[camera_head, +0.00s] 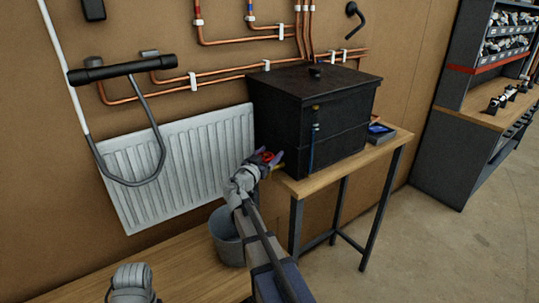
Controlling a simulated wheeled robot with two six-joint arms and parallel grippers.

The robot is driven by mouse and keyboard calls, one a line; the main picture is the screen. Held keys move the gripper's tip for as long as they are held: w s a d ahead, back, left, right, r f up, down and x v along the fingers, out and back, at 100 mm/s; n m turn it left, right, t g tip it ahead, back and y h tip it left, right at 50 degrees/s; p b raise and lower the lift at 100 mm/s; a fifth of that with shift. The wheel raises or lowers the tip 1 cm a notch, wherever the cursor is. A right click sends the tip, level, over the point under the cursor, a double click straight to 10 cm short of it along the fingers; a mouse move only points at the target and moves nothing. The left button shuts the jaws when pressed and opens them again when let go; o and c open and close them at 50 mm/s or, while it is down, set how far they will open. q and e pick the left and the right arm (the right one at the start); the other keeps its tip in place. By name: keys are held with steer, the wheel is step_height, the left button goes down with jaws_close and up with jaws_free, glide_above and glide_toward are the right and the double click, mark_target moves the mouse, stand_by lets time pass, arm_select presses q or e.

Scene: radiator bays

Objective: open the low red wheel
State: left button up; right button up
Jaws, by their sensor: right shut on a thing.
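The low red wheel (268,157) shows as a small red spot at the lower left side of the black tank (308,120). My right gripper (265,161) is at the wheel, its fingers around it and shut on it. The gripper hides part of the wheel, so its turn cannot be read. My left arm shows only as a grey part (132,283) at the bottom left edge; its fingers are out of view.
The tank stands on a wooden table (386,153) with dark legs. A grey bucket (226,238) is below the wheel. A white radiator (180,165) hangs on the wall at left. A wooden bench (190,262) is at lower left. The floor at right is clear.

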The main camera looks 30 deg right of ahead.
steer(key=n+t+y, duration=0.1)
steer(key=t, duration=0.1)
steer(key=n+t+y, duration=0.1)
steer(key=n+y, duration=0.1)
steer(key=shift+w+a+t, duration=0.1)
steer(key=shift+a+t, duration=0.1)
steer(key=shift+t, duration=0.2)
steer(key=n+t+y, duration=0.1)
steer(key=y, duration=0.1)
steer(key=n+t+y, duration=0.1)
steer(key=n+y, duration=0.1)
steer(key=n+t+y, duration=0.1)
steer(key=y, duration=0.1)
steer(key=shift+w+a+n+t, duration=0.3)
steer(key=shift+w+a, duration=0.05)
steer(key=shift+a, duration=0.05)
steer(key=n+y, duration=0.2)
steer(key=y, duration=0.1)
steer(key=n+t+y, duration=0.1)
steer(key=shift+w+a+y, duration=0.2)
steer(key=shift+a+y, duration=0.1)
steer(key=shift+a, duration=0.05)
steer(key=shift+a+n+y, duration=0.15)
steer(key=shift+n+y, duration=0.3)
steer(key=shift+y, duration=0.25)
steer(key=shift+a+n+y, duration=0.15)
steer(key=shift+n+y, duration=0.3)
steer(key=shift+y, duration=0.55)
steer(key=o, duration=1.3)
steer(key=shift+a, duration=0.1)
